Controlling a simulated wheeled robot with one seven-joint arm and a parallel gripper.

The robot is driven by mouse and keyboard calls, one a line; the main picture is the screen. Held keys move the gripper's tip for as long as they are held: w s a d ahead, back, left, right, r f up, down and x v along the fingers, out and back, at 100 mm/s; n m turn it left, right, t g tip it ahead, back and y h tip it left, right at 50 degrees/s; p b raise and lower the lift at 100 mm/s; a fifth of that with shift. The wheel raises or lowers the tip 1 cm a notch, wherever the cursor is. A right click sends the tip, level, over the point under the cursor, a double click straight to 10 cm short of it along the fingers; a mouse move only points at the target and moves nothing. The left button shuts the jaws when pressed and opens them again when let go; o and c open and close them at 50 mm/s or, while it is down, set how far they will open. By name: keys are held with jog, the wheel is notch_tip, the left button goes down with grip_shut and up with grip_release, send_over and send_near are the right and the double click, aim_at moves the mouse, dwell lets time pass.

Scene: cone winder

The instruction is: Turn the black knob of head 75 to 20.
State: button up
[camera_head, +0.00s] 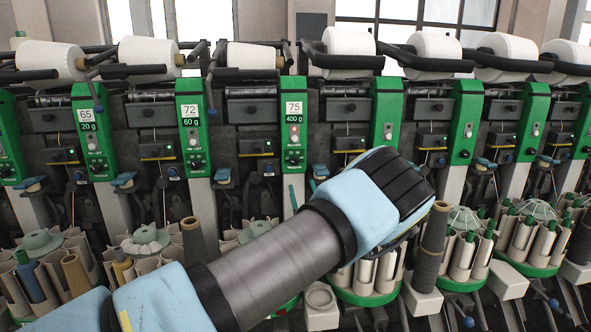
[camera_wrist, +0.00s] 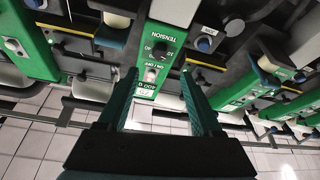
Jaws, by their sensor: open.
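The green panel of head 75 (camera_head: 294,125) stands in the middle of the head view, with a white label reading 75 and 400 g. Its black knob (camera_head: 293,158) is low on the panel. In the wrist view the panel appears upside down, with the word TENSION and the black knob (camera_wrist: 160,50) beyond my fingertips. The knob's setting is too small to read surely. My gripper (camera_wrist: 157,74) is open and empty, its two dark green fingers apart on either side of the panel's lower part in the picture. They appear short of the knob. In the head view my wrist hides the fingers.
Neighbouring heads 65 (camera_head: 88,105) and 72 (camera_head: 190,115) have similar green panels. White yarn cones (camera_head: 350,50) and black bars line the top. Bobbin magazines (camera_head: 465,245) stand below, close to my arm. A tiled floor (camera_wrist: 40,145) shows in the wrist view.

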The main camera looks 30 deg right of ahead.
aim_at(295, 164)
jog(key=p+x, duration=0.4)
jog(key=x, duration=0.6)
jog(key=shift+w+r, duration=0.1)
jog(key=shift+w, duration=0.1)
grip_shut()
